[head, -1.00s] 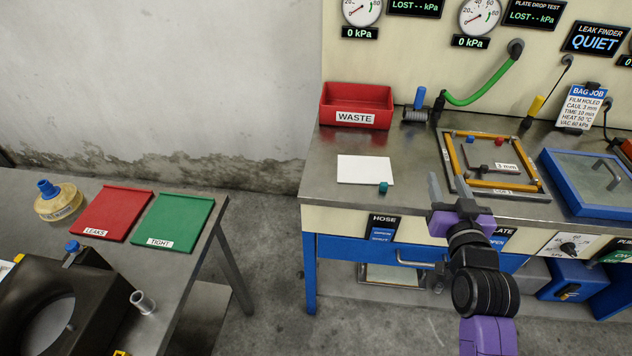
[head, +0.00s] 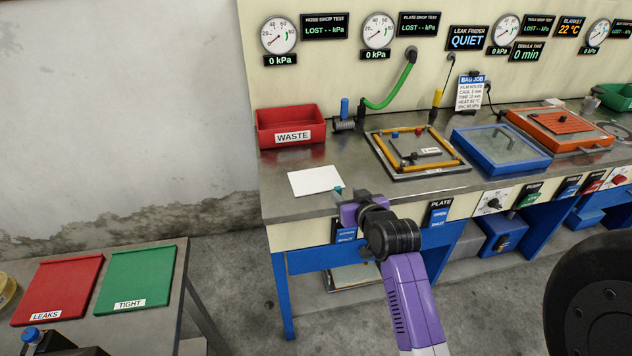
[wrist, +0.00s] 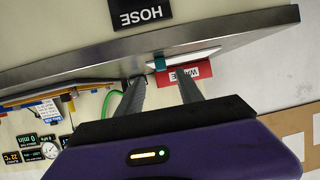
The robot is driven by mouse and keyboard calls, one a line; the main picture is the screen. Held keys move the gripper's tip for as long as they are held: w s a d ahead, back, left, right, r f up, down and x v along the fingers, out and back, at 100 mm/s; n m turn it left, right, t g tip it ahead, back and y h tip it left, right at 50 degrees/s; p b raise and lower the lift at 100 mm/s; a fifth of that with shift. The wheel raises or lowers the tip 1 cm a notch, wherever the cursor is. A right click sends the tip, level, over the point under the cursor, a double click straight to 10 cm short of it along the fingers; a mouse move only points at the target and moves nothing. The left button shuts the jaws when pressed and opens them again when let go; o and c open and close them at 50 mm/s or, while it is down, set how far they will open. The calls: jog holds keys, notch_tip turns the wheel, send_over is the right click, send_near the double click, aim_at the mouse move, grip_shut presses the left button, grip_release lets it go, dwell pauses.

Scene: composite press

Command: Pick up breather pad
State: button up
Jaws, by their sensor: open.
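The breather pad appears to be the flat white sheet (head: 314,179) lying near the front left edge of the metal bench. A small teal tab (head: 338,190) is at its front right corner. In the wrist view the pad (wrist: 192,55) shows nearly edge-on, with the teal tab (wrist: 159,64) at its edge. My gripper (head: 343,194) is at the bench's front edge, beside the tab. In the wrist view the two fingers of my gripper (wrist: 160,78) are apart, with the tab in line with the gap between them. Nothing is held. Whether a finger touches the tab cannot be told.
A red WASTE bin (head: 284,124) stands behind the pad. A framed plate with yellow edging (head: 466,168) and a blue-framed box (head: 500,150) lie to the right. Red LEAKS (head: 56,290) and green TIGHT (head: 136,280) boards lie on the left table. Bare bench surrounds the pad.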

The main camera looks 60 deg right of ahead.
aim_at(339, 189)
jog(key=shift+x, duration=2.3)
jog(key=shift+w+a+f, duration=0.1)
grip_shut()
